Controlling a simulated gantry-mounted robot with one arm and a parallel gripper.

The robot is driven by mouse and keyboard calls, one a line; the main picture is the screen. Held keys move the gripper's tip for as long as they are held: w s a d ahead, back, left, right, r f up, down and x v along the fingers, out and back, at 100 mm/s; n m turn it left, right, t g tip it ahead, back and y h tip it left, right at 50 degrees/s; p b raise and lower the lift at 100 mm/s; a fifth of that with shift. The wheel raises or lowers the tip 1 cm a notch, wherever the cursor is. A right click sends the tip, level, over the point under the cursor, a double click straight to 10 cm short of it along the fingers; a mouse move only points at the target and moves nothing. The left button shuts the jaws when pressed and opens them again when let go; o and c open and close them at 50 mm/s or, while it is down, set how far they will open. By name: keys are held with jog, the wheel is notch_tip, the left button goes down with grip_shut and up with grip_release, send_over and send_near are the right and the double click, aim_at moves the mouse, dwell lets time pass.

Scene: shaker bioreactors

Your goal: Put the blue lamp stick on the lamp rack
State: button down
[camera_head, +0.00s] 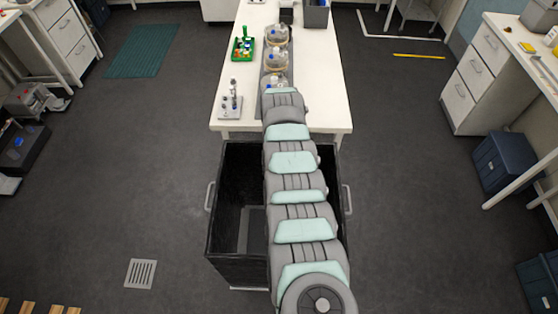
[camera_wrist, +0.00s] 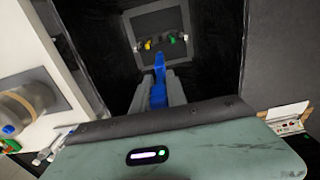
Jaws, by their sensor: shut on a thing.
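The blue lamp stick (camera_wrist: 160,78) is held upright between the two grey fingers of my gripper (camera_wrist: 164,92) in the wrist view. Its narrower end sticks out past the fingertips. I cannot tell for sure whether this is the lamp rack. In the head view my arm hides the gripper and the stick.
The open black box (camera_head: 236,262) stands against the white table (camera_head: 316,121). On the table are a green tray (camera_head: 243,49), a small rack of vials (camera_head: 230,108) and round glass vessels (camera_head: 277,59).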

jog(key=shift+f+b, duration=5.45)
jog(key=shift+f, duration=1.15)
notch_tip(320, 180, down, 33)
jog(key=b, duration=3.1)
jog(key=shift+d, duration=0.15)
jog(key=shift+f+b, duration=0.55)
jog(key=shift+b, duration=0.35)
